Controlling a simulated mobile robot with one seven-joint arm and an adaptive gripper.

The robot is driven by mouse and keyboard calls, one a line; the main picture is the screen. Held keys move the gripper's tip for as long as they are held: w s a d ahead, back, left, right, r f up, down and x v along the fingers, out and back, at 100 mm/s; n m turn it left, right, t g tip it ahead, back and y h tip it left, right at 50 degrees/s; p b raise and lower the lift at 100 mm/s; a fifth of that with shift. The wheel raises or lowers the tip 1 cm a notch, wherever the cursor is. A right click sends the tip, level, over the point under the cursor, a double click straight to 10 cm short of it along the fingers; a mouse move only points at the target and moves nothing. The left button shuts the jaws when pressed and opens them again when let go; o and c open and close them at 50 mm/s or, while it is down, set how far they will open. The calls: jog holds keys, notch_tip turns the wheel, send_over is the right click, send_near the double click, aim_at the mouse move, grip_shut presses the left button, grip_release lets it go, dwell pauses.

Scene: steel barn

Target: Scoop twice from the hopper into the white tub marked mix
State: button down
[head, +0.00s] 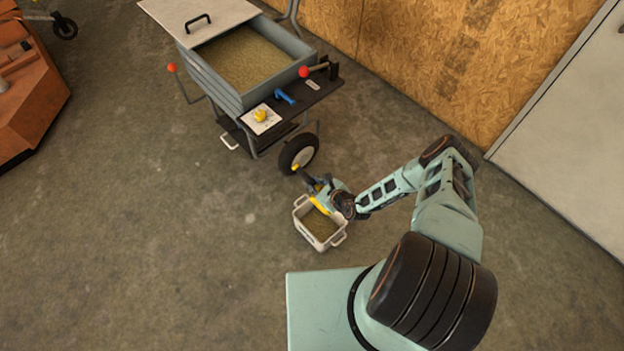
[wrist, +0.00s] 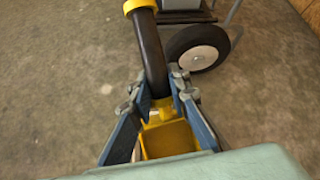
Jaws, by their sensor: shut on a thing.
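The hopper (head: 218,88) is a grey bin on a wheeled cart at the top of the head view, filled with tan grain-like feed. The white tub (head: 302,232) stands on the floor in front of the cart, with feed inside; its marking is not readable. My gripper (head: 322,188) is over the tub's far side, shut on the black handle of a yellow scoop (head: 320,206). In the wrist view my gripper (wrist: 157,90) grips the handle, and the scoop's bowl (wrist: 168,138) shows bare yellow, partly hidden by my wrist.
The hopper's pale lid (head: 195,18) is slid back, leaving much of the top open. A dark side shelf (head: 318,90) holds a blue tool (head: 285,96) and a white plate with a yellow item (head: 261,116). A cart wheel (head: 299,153) is close behind the tub.

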jog(key=shift+r+g+h+p, duration=0.55)
jog(key=shift+g+h+p, duration=0.3)
jog(key=shift+p, duration=2.15)
jog(key=shift+f, duration=0.1)
